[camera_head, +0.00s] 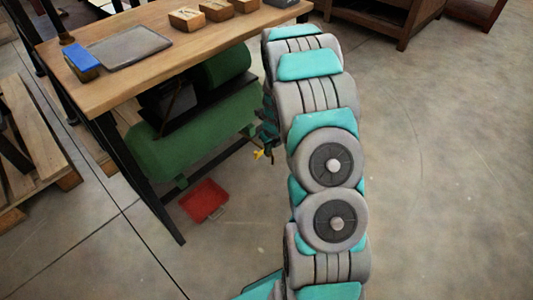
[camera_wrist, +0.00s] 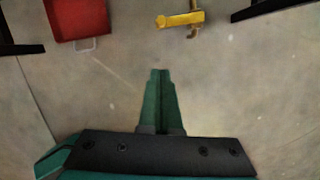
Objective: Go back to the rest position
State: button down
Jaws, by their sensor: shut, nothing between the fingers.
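My gripper (camera_wrist: 160,75) is in the middle of the wrist view, its two green fingers together with nothing between them. Bare concrete floor shows beyond the fingertips. In the head view my arm rises through the middle of the picture, to the right of the workbench (camera_head: 115,75). Most of my gripper is hidden behind the arm there. A small yellow part (camera_head: 260,154) shows beside the arm, and a yellow piece with a hooked end (camera_wrist: 180,19) shows ahead of the fingers in the wrist view, apart from them.
A red tray (camera_head: 204,201) lies on the floor by the bench; it also shows in the wrist view (camera_wrist: 78,20). A green tank machine (camera_head: 190,130) stands under the bench. Wooden blocks, a grey plate (camera_head: 127,47) and a blue object (camera_head: 83,62) sit on top. Floor at right is clear.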

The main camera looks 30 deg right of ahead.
jog(key=shift+s+r, duration=0.15)
jog(key=shift+r, duration=0.35)
jog(key=s+a+r+n+g+y, duration=0.1)
jog(key=s+a+r+n, duration=0.55)
jog(key=r+n, duration=0.2)
jog(key=s+a+r+n+g+y, duration=0.1)
jog(key=s+a+r+n, duration=0.5)
jog(key=a+r+n, duration=0.25)
jog(key=s+a+r+n+g+h, duration=0.1)
jog(key=s+r+n, duration=0.4)
jog(key=s+n, duration=0.3)
jog(key=s+a+r+n+g+h, duration=0.1)
jog(key=s+r+n, duration=0.4)
jog(key=s, duration=1.2)
jog(key=n, duration=0.4)
jog(key=shift+s+a+n+g, duration=0.15)
jog(key=shift+s+n+g, duration=0.15)
